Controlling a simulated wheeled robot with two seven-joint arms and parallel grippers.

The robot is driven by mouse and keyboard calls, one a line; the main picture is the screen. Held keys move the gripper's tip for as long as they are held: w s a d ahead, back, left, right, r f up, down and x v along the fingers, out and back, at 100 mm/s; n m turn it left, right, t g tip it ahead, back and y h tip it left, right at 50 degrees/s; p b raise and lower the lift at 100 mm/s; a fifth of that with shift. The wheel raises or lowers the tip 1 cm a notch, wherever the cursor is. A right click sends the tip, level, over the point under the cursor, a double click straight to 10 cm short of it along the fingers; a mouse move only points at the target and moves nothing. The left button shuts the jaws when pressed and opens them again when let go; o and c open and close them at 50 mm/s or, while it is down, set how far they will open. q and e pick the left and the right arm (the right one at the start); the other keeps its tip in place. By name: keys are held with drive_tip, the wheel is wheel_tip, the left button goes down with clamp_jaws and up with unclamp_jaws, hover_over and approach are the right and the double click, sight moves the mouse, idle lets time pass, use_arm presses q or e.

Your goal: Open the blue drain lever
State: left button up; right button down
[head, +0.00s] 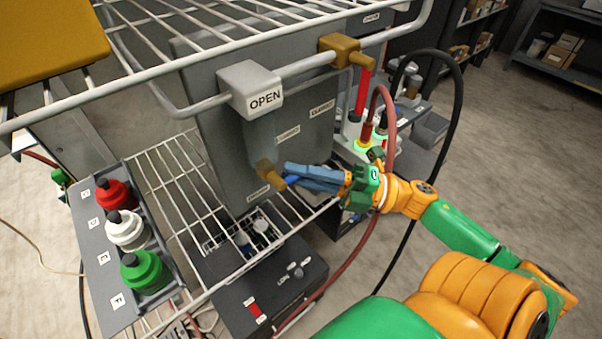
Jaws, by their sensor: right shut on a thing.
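The blue drain lever (291,180) sits at the small brass valve (267,173) low on the grey cabinet (222,150), under a clear tube. My right gripper (298,176) reaches in from the right with its fingers closed around the lever. The fingers hide much of the lever, so its exact angle is hard to tell. My left gripper is not in this view.
A white wire rack surrounds the cabinet, with an OPEN box (250,88) on its pipe. A tray (100,262) of red, white and green bottles stands left. A dark box with a red switch (254,309) lies below. Hoses hang near my right arm.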

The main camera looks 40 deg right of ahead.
drive_tip(key=m+t+b, duration=0.1)
drive_tip(key=f+m+t+b, duration=0.1)
drive_tip(key=m, duration=0.1)
drive_tip(key=shift+a+f+t+y, duration=0.15)
drive_tip(key=shift+f+t+y, duration=0.05)
drive_tip(key=shift+t+y, duration=0.2)
drive_tip(key=shift+s+a+f+m+t+h+b, duration=0.1)
drive_tip(key=shift+a+f+m+t+h+b, duration=0.35)
drive_tip(key=shift+m+t+h, duration=2.35)
drive_tip(key=shift+a+f+m+t+h+b, duration=0.15)
drive_tip(key=shift+a+m+t+h, duration=0.6)
drive_tip(key=shift+m+h, duration=4.1)
drive_tip(key=shift+s+a+f+m+t+h+b, duration=0.15)
drive_tip(key=shift+a+f+m+t+h, duration=0.35)
drive_tip(key=shift+m+t+h, duration=3.3)
drive_tip(key=m+g+y, duration=0.1)
drive_tip(key=m+g, duration=0.1)
drive_tip(key=m+g+y, duration=0.2)
drive_tip(key=shift+w+a+r+m, duration=0.1)
drive_tip(key=shift+r+m, duration=0.05)
drive_tip(key=shift+m, duration=0.1)
